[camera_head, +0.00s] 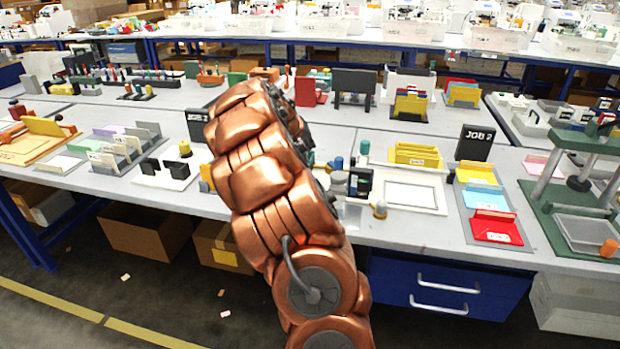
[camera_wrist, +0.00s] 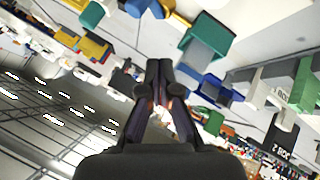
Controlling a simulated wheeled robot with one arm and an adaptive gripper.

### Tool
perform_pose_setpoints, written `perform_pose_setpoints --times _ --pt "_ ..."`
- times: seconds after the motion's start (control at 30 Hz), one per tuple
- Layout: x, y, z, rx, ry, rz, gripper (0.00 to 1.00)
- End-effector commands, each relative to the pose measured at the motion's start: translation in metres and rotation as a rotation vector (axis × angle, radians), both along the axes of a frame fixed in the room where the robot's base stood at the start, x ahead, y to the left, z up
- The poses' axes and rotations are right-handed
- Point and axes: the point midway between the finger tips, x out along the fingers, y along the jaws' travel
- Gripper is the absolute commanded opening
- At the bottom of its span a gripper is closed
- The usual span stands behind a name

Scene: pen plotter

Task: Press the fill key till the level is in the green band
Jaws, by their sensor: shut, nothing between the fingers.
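My copper-coloured arm rises through the middle of the head view and hides the bench behind it. My gripper is hidden there; in the wrist view my gripper (camera_wrist: 158,72) shows with its dark fingers together and nothing between them. Just right of the arm in the head view stands a small black unit with a pale display (camera_head: 360,181), beside a white plotter-like bed with a framed sheet (camera_head: 410,194). A grey knob-like post (camera_head: 380,210) stands at its front. I cannot make out the fill key, the level or a green band.
Yellow card holders (camera_head: 415,154) stand behind the bed. Card racks (camera_head: 125,150) stand left. Blue drawers (camera_head: 445,288) are under the bench.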

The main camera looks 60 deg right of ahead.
Motion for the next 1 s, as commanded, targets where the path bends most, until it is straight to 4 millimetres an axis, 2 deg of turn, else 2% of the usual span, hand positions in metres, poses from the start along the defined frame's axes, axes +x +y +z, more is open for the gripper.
perform_pose_setpoints --times 0.27,0.7,1.0 --pt "-0.001 0.0 -0.019 0.002 0.004 -0.001 0.0" --pt "-0.001 0.0 -0.075 0.003 0.002 -0.002 0.0" --pt "-0.001 0.0 -0.088 0.001 0.001 -0.001 0.0"
